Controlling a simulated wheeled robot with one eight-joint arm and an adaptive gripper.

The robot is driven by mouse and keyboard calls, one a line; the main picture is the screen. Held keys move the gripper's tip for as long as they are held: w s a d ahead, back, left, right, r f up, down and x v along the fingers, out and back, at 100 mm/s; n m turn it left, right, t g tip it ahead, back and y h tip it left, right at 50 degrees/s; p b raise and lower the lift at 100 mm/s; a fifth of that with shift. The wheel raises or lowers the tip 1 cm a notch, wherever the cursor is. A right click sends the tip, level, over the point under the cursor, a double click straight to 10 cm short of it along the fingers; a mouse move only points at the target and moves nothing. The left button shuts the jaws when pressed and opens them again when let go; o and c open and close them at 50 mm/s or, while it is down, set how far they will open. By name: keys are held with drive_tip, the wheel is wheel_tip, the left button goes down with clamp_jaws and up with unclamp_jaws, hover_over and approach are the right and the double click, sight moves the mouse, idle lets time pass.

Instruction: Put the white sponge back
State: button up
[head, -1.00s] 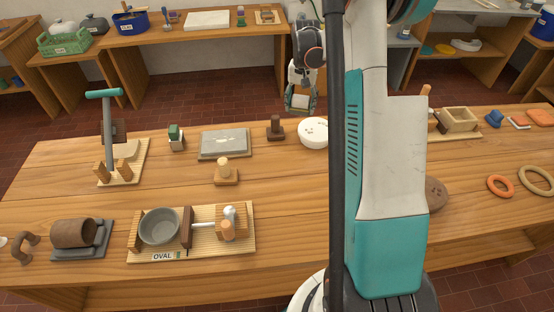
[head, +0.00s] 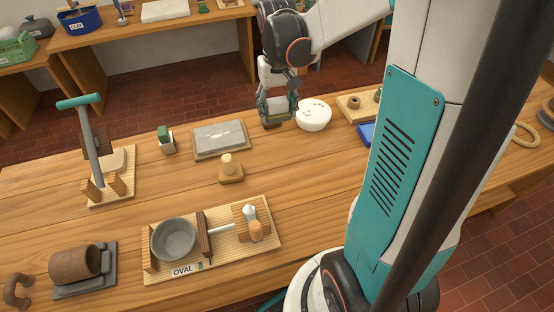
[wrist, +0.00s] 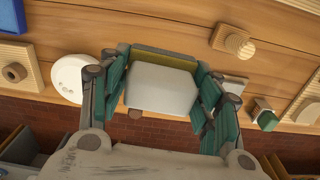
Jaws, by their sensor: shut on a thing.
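My gripper (head: 278,106) is over the back part of the wooden table, just left of a white round dish (head: 314,114). In the wrist view my gripper (wrist: 162,88) is shut on the white sponge (wrist: 160,88), a pale block with an olive-yellow edge. The sponge sits between the two teal-padded fingers. In the head view the fingers mostly hide it. I cannot tell whether its underside touches anything. The white dish also shows in the wrist view (wrist: 72,78), to the left of the fingers.
A grey slab (head: 221,138) lies left of my gripper, with a knobbed wooden block (head: 230,168) in front. A small green-topped block (head: 166,139) stands farther left. The OVAL board (head: 212,240) is at the front. A blue item (head: 367,134) lies to the right.

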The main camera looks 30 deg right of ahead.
sight(277, 160)
wheel_tip(277, 160, down, 20)
drive_tip(key=b, duration=0.7)
drive_tip(key=shift+r, duration=0.2)
drive_tip(key=shift+f, duration=0.1)
drive_tip(key=shift+f+b, duration=0.25)
drive_tip(key=shift+b, duration=0.05)
drive_tip(key=o, duration=0.9)
drive_tip(key=shift+r, duration=0.1)
drive_tip(key=shift+o, duration=0.2)
drive_tip(key=shift+r+p, duration=0.15)
drive_tip(key=shift+p, duration=0.25)
wheel_tip(277, 160, up, 14)
drive_tip(key=p, duration=0.5)
drive_tip(key=shift+s+a+f, duration=0.2)
drive_tip(key=shift+a, duration=0.2)
